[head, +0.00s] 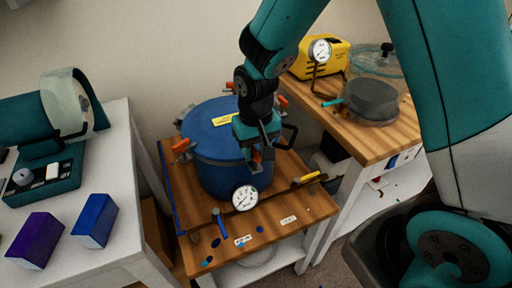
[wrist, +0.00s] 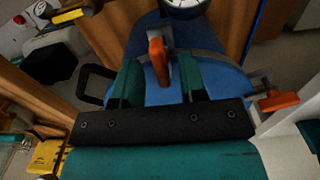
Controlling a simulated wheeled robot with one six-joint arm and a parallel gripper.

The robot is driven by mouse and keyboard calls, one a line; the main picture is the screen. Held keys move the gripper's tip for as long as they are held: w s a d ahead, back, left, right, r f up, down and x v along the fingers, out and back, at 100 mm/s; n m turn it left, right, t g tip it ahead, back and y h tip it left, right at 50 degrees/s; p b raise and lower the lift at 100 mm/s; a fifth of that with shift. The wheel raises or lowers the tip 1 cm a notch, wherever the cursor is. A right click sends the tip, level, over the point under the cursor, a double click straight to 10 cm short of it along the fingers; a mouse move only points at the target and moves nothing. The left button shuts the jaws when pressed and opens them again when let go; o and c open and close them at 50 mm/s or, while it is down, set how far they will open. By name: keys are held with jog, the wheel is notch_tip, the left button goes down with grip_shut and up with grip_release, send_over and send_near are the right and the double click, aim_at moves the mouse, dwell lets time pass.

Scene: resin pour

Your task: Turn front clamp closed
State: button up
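The blue pressure pot (head: 216,165) stands on the wooden cart, with orange-handled clamps around its lid. The front clamp's orange handle (head: 256,155) shows just below my gripper (head: 256,145), on the pot's front side near the gauge. In the wrist view the front clamp handle (wrist: 157,60) lies between the two teal fingers of my gripper (wrist: 160,78), with a gap on each side. The gripper is open and not closed on the handle. Another clamp (wrist: 278,100) shows at the right of the wrist view, its orange handle sticking outward from the pot.
A white dial gauge (head: 245,198) is on the pot's front. A black pot handle (head: 289,135) juts out at the right. Small tools lie on the cart top (head: 270,222). A yellow pump (head: 318,58) and a glass chamber (head: 374,85) stand on the bench at right.

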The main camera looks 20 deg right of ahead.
aim_at(256, 150)
notch_tip(256, 150, up, 17)
jog(key=shift+r, duration=0.2)
dwell(0.4)
dwell(0.3)
